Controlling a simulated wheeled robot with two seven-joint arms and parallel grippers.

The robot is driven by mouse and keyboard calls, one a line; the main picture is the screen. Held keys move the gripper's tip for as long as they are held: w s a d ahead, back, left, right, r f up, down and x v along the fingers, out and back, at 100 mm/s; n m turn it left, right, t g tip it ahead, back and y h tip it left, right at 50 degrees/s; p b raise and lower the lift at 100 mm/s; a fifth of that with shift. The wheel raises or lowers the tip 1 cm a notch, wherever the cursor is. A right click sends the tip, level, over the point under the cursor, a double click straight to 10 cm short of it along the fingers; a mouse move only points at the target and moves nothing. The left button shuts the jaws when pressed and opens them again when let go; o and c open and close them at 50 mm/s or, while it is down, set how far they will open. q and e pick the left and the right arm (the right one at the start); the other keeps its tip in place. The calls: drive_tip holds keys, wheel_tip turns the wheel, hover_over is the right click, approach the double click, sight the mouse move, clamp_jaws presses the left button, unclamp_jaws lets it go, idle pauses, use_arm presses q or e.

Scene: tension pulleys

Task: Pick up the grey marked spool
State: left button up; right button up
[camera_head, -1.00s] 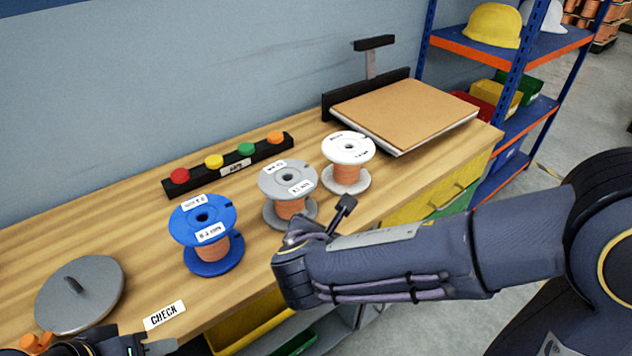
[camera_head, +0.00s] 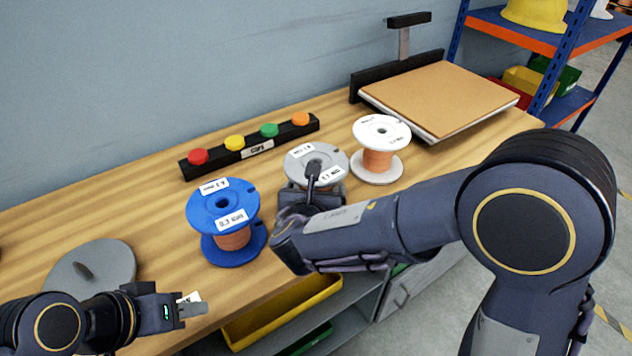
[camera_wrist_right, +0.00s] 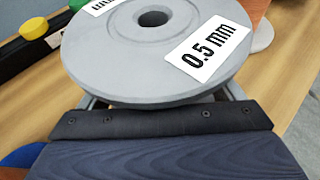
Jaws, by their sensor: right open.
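The grey spool (camera_head: 297,169) stands upright on the bench between the blue spool (camera_head: 228,232) and the white spool (camera_head: 383,132). In the right wrist view its grey top flange (camera_wrist_right: 130,62) fills the upper middle, with a "0.5 mm" label. My right gripper (camera_head: 313,192) is at the front of the grey spool. In the right wrist view its open fingers reach forward on either side beneath the flange; their tips and the spool core are hidden. My left gripper (camera_head: 192,309) is low at the left, apart from the spools; its jaw opening is unclear.
A black bar with coloured buttons (camera_head: 250,146) lies behind the spools. A grey disc with a handle (camera_head: 105,262) lies at the left. A board on a stand (camera_head: 440,97) is at the back right. A yellow bin (camera_head: 283,312) sits below the bench's front edge.

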drive_tip(key=shift+c, duration=0.2)
drive_tip(key=c, duration=1.5)
drive_tip(key=shift+w, duration=0.1)
drive_tip(key=shift+r, duration=0.1)
